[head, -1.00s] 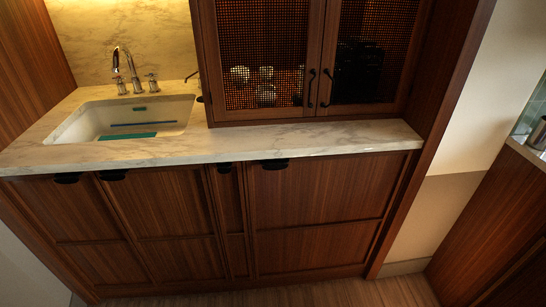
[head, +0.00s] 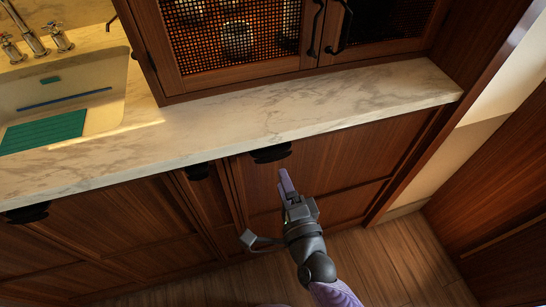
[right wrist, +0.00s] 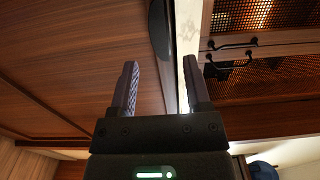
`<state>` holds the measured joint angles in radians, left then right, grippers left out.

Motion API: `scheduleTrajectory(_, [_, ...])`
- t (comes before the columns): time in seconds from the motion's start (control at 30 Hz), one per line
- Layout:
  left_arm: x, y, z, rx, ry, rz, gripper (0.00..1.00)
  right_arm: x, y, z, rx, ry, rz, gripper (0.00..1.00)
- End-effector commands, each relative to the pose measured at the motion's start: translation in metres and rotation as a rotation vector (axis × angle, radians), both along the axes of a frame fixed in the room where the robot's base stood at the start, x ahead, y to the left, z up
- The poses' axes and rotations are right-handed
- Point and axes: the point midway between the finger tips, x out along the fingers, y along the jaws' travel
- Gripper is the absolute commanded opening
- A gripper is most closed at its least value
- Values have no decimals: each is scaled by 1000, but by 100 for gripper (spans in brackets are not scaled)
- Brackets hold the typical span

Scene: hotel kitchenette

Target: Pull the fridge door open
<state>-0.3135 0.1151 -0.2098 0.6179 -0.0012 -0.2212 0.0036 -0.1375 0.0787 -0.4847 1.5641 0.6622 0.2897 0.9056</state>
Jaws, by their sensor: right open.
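The wood-panelled cabinet front (head: 345,160) below the counter's right part looks like the fridge door and is shut flush. Its black handle (head: 270,153) sits at the top edge, just under the counter lip. The handle also shows in the right wrist view (right wrist: 158,35), beyond and between my fingertips. My right gripper (head: 286,180) is open and empty, just below and in front of the handle, apart from it. In the right wrist view the two fingers (right wrist: 161,65) are spread on either side of the counter edge line. My left gripper is not in view.
The marble counter (head: 290,110) overhangs the fronts. Other black handles (head: 199,171) (head: 27,212) line its edge to the left. A mesh-door cabinet (head: 240,40) stands on the counter. A sink (head: 95,75) is at left. Wood floor (head: 405,255) lies open at lower right.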

Motion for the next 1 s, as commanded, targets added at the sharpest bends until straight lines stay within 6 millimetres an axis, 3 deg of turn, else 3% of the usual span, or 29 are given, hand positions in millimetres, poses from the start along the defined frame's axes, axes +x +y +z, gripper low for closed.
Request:
scheduleTrajectory(0.1, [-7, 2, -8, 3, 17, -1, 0, 27, 9, -2, 0, -1, 0, 62])
scheduleTrajectory(0.23, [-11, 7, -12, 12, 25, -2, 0, 45, 14, -2, -1, 1, 0, 62])
scheduleTrajectory(0.57, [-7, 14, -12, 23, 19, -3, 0, 52, 17, -1, -4, 2, 1, 62])
scheduleTrajectory(0.63, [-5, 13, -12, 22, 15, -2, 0, 51, 17, -1, -4, 2, 1, 53])
scheduleTrajectory(0.87, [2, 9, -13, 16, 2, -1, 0, 51, 17, -1, -4, 3, 1, 5])
scheduleTrajectory(0.9, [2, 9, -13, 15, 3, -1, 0, 51, 17, -1, -4, 4, 1, 0])
scheduleTrajectory(1.0, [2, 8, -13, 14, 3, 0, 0, 51, 17, -2, -5, 5, 2, 0])
